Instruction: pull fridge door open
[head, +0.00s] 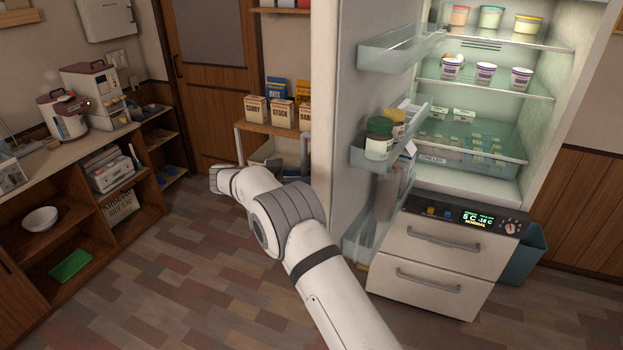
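The fridge door (348,75) stands wide open, swung out to the left of the fridge. Its inner side faces right and carries clear bins (402,48), with jars (379,138) in the middle one. The lit fridge interior (470,125) is exposed. My white arm (325,280) reaches up from the bottom and bends left in front of the door's lower part.
Below the fridge compartment are two closed drawers (440,268) and a control panel (462,216). A teal bin (522,255) stands at their right. A shelf with boxes (283,112) is behind the door. A counter (60,165) lines the left wall. The floor (150,270) between is clear.

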